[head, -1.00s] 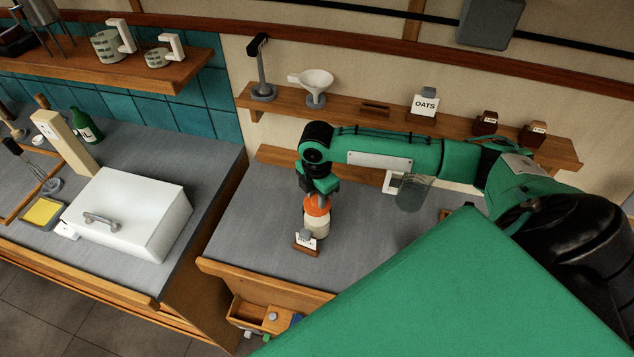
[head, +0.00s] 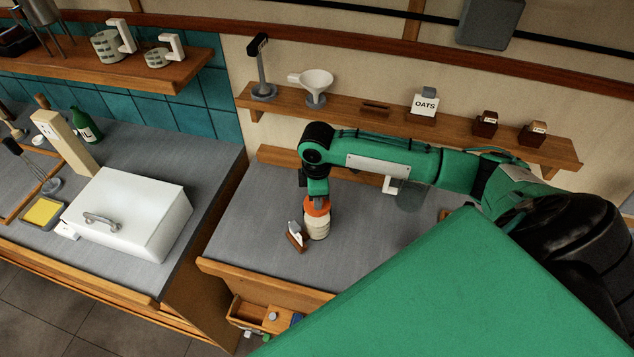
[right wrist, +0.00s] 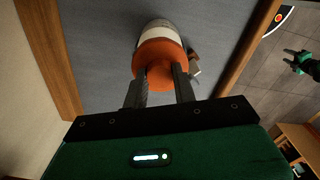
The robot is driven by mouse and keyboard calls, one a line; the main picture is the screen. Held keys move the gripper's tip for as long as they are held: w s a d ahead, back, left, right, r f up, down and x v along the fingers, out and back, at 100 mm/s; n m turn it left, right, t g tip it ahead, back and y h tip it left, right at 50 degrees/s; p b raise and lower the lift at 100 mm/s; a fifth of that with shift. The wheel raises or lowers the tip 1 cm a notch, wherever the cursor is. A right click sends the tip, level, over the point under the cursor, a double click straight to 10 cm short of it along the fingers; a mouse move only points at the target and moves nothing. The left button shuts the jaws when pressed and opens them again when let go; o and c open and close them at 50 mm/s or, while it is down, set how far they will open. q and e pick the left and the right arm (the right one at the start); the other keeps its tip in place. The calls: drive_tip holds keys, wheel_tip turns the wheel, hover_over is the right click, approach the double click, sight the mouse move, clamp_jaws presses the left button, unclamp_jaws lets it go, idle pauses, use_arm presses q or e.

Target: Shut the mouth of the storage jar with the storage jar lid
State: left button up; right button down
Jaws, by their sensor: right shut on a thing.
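The orange storage jar lid (head: 317,208) has a knob, and my right gripper (right wrist: 160,75) is shut on that knob. The lid also shows in the right wrist view (right wrist: 158,52). Directly under it is the cream storage jar (head: 317,229), upright on the grey counter; its body also shows in the right wrist view (right wrist: 152,33). The lid hides the mouth, and I cannot tell whether it is fully seated. My left gripper (right wrist: 292,60) seems to be at the far right of the right wrist view, fingers apart and empty, away from the jar.
A small brown block with a white label (head: 296,237) leans beside the jar on the left. A clear glass vessel (head: 413,194) stands behind my right arm.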

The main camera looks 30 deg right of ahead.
drive_tip(key=shift+m, duration=1.2)
drive_tip(key=shift+f+m, duration=0.1)
drive_tip(key=shift+m, duration=3.1)
drive_tip(key=c, duration=1.1)
unclamp_jaws()
drive_tip(key=shift+o, duration=0.2)
